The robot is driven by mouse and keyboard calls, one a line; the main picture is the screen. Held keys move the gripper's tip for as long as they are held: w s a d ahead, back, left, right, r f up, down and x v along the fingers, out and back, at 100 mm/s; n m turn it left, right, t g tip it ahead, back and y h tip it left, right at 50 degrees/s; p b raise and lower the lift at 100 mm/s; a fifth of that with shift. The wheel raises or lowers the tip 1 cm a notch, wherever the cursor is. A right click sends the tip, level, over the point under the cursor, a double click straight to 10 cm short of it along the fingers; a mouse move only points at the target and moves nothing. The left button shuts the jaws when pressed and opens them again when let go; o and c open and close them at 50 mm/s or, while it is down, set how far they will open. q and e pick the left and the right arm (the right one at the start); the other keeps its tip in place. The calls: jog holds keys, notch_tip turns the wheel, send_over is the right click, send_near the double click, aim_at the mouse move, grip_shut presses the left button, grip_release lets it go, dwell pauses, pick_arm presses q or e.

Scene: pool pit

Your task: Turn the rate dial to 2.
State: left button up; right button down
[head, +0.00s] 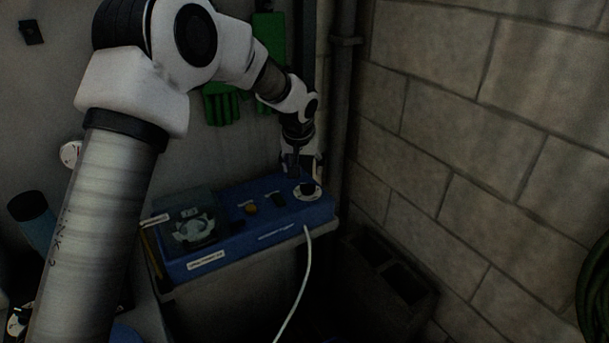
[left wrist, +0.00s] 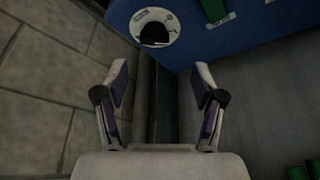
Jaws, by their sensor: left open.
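The rate dial (head: 308,188) is a dark knob on a round white plate at the right end of a blue pump box (head: 250,232). In the left wrist view the dial (left wrist: 155,33) is at the top, on the edge of the blue box (left wrist: 205,22). Its pointer setting is too dark and small to read. My left gripper (head: 302,172) is just behind and above the dial in the head view. In the left wrist view the left gripper (left wrist: 160,85) has its fingers spread, with nothing between them and the dial beyond the tips. My right gripper is not in view.
The box also bears a clear-covered pump head (head: 193,230), an orange button (head: 251,209) and a dark switch. A pale tube (head: 308,270) hangs off its front. A pipe (head: 342,110) and block wall (head: 480,150) stand close on the right. Green things hang behind the arm.

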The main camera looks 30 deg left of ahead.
aim_at(306, 184)
pick_arm(q)
jog(key=x, duration=0.2)
jog(key=p+x, duration=0.1)
jog(key=x, duration=0.4)
jog(key=shift+d+f, duration=0.25)
jog(key=shift+d, duration=0.05)
jog(key=shift+w+a+f, duration=0.1)
jog(key=shift+w+f, duration=0.05)
jog(key=shift+f, duration=0.05)
jog(key=shift+d+r, duration=0.15)
jog(key=shift+d, duration=0.05)
jog(key=c, duration=0.4)
jog(key=shift+s+r, duration=0.1)
jog(key=shift+s, duration=0.1)
jog(key=c, duration=0.7)
